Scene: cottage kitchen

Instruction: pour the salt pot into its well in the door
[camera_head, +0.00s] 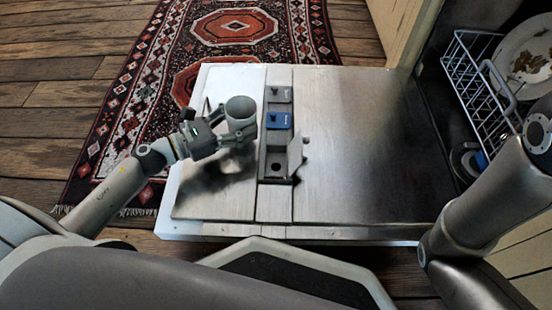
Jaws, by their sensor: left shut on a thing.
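The open dishwasher door (355,150) lies flat in front of me. A grey cylindrical pot (240,107), which looks like the salt pot, is held by my left gripper (236,127) above the door, just left of the dispenser strip. Its round top faces the camera; it looks roughly upright, and its contents are not clear. The dispenser strip (264,150) runs along the door. A round dark well (276,168) shows in its nearer part, below and right of the pot, with a raised flap (295,155) at its right. My right gripper is out of view.
A blue lid (278,120) and a smaller grey catch (277,92) sit farther up the strip. At right, a white wire rack (480,75) and a patterned plate (526,55) stand inside the dishwasher. The door's right half is clear. A patterned rug (150,75) lies beyond.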

